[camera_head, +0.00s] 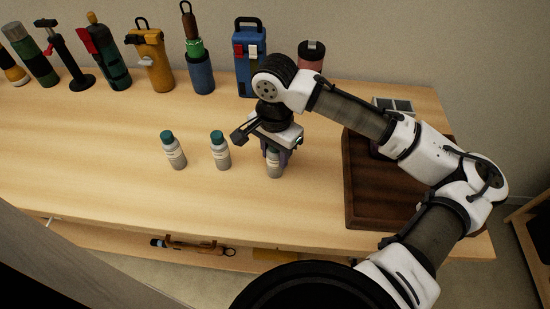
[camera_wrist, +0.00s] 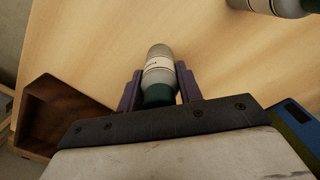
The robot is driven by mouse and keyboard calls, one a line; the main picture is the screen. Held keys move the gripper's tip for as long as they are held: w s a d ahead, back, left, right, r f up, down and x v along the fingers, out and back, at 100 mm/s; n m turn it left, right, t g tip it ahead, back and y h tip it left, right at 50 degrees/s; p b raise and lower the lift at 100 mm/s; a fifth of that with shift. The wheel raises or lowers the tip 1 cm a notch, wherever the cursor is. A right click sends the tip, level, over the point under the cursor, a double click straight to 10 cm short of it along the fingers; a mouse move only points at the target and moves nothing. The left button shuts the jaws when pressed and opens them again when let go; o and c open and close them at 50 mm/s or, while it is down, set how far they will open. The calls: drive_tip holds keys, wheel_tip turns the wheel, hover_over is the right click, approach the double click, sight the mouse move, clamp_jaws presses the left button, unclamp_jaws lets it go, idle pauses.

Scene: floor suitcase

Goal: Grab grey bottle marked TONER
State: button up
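Three small grey bottles with green caps and pale labels show in the head view: a left one (camera_head: 175,152), a middle one (camera_head: 220,152) and a right one (camera_head: 274,169). My gripper (camera_head: 277,153) points down over the right bottle and hides its cap. In the wrist view my gripper (camera_wrist: 160,88) has its two purple fingers against both sides of this bottle (camera_wrist: 159,66), seemingly shut on it. The bottle is upright on or very near the table. Its label lettering is too small to read. Part of another bottle (camera_wrist: 284,5) shows at the top right.
The wooden table (camera_head: 110,160) has a dark wooden tray (camera_head: 365,213) to the right of the bottles. Along the back stand a blue case (camera_head: 247,62), a yellow container (camera_head: 152,65) and several flasks. The table's front left is clear.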

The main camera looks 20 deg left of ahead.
drive_tip(key=c, duration=0.4)
